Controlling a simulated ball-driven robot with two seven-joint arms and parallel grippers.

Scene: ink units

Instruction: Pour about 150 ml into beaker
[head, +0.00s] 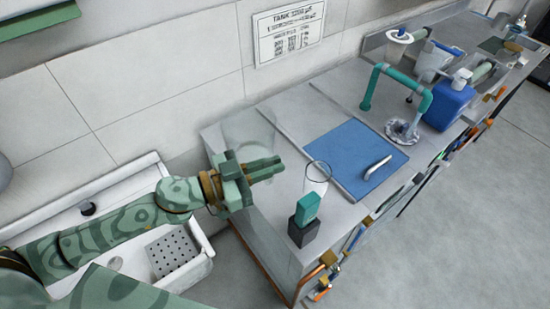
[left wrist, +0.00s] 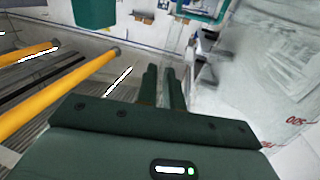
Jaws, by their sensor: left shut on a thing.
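My left gripper (head: 268,170) is over the left end of the grey bench, its fingers close together. They are shut at a large clear vessel (head: 248,130), which shows faintly behind and above them. In the left wrist view the fingers (left wrist: 163,85) are nearly side by side, and the clear wall of the vessel (left wrist: 255,75) with red markings fills the right side. Where the fingers grip it is hard to see. A smaller clear beaker (head: 317,180) stands to the right, apart from the fingers. Liquid levels cannot be told. My right gripper is not in view.
A teal block (head: 307,208) on a dark base (head: 303,232) stands just in front of the beaker. A blue mat (head: 350,150) with a handle lies right of it. A teal tap (head: 405,82) and blue bottle (head: 447,105) stand farther right. A white sink (head: 140,175) is left.

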